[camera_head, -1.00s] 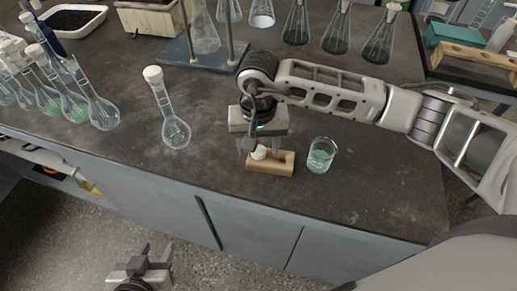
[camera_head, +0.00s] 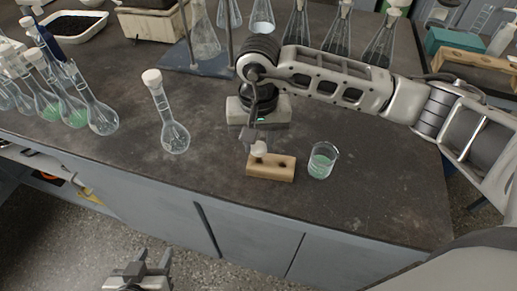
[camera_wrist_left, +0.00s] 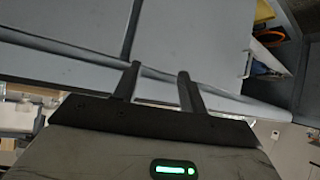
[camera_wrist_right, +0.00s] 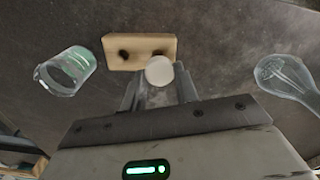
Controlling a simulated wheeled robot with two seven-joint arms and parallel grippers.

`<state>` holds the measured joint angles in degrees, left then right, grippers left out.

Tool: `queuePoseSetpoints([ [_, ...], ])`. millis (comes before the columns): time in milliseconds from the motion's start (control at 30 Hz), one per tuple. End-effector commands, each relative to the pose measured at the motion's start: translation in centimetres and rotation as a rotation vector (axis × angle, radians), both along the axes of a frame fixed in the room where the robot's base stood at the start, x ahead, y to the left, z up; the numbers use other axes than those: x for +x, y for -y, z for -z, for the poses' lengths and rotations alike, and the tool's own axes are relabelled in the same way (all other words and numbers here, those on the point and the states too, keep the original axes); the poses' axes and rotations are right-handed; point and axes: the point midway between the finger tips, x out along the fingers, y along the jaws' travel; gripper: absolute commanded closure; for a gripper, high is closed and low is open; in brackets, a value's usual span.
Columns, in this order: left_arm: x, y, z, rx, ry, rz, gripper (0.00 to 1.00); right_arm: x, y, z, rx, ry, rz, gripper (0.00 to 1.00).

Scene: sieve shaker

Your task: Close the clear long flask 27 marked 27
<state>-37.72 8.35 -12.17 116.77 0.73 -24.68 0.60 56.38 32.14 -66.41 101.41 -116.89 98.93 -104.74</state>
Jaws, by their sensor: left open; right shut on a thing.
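A clear long-necked flask (camera_head: 174,138) stands on the bench left of my right gripper, with a white piece at the top of its neck. I cannot read its marking. Its round body also shows at the right of the right wrist view (camera_wrist_right: 288,76). My right gripper (camera_head: 256,143) is shut on a white stopper (camera_wrist_right: 159,71), close by the wooden block (camera_head: 271,168). Both holes of the block show in the right wrist view, so the stopper appears clear of them. My left gripper (camera_head: 152,262) is open and empty, low in front of the bench.
A beaker with green liquid (camera_head: 322,160) stands just right of the block. Several long flasks (camera_head: 101,117), some with green liquid, stand at the far left. A stand (camera_head: 197,58) and several conical flasks are behind. The bench between flask and block is clear.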

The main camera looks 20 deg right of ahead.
Motion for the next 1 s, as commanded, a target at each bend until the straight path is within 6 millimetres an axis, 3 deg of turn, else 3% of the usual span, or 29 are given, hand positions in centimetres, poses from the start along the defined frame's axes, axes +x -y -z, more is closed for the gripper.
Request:
queuePoseSetpoints([
  [267,0.1,0.2,0.9,-0.005,0.002,0.007,0.58,-0.5,-5.2,-5.9,0.003,0.009,-0.006,0.91],
  [400,0.2,0.4,1.2,-0.016,0.011,0.009,0.58,-1.0,-8.8,-7.3,0.001,0.004,-0.006,0.91],
  [600,-0.1,0.5,1.5,-0.03,0.009,0.007,0.58,-1.4,-12.2,-9.0,0.0,0.002,-0.001,0.91],
  [767,0.0,0.6,1.3,-0.039,0.016,0.005,0.58,-1.6,-13.6,-9.7,0.0,0.001,0.0,0.91],
  [1000,0.0,0.8,1.2,-0.048,0.016,-0.002,0.58,-1.6,-13.9,-9.9,0.0,0.0,0.001,0.91],
])
